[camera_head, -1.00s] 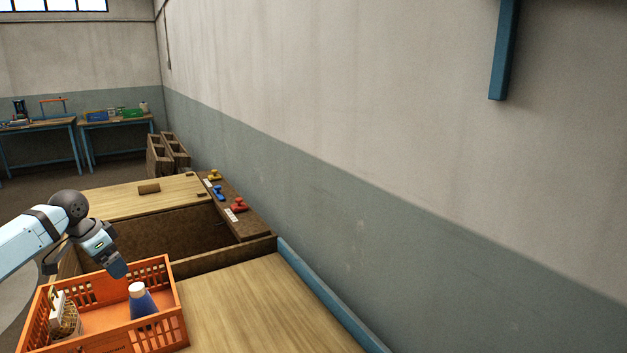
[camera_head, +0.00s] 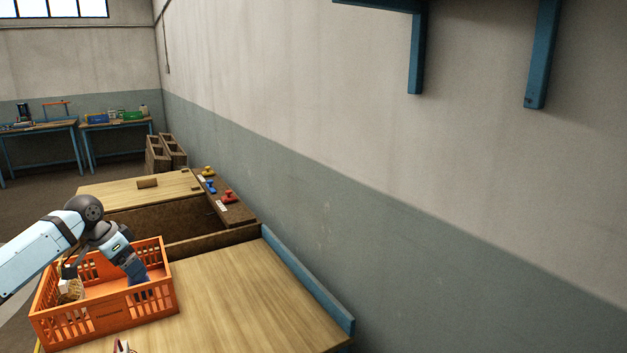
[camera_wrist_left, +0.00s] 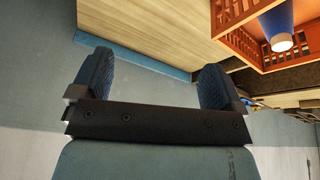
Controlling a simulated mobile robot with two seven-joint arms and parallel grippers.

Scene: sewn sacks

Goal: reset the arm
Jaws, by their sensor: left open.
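My left gripper (camera_head: 136,270) is over the right part of the orange crate (camera_head: 105,313) in the head view. In the left wrist view its two blue fingers (camera_wrist_left: 155,66) stand wide apart with nothing between them. A blue bottle (camera_wrist_left: 276,20) with a white cap is in the crate, off to the side of the fingers in the wrist view. In the head view the gripper mostly hides this bottle. My left arm reaches in from the left edge. My right gripper is not in view.
The wooden bench top (camera_head: 235,300) right of the crate is mostly clear, with a blue rail (camera_head: 310,282) along the wall. A small red-and-white thing (camera_head: 122,346) is cut off at the bottom. Blue, red and yellow pieces sit on a brown board (camera_head: 228,208) behind. Blue brackets (camera_head: 541,55) hang upper right.

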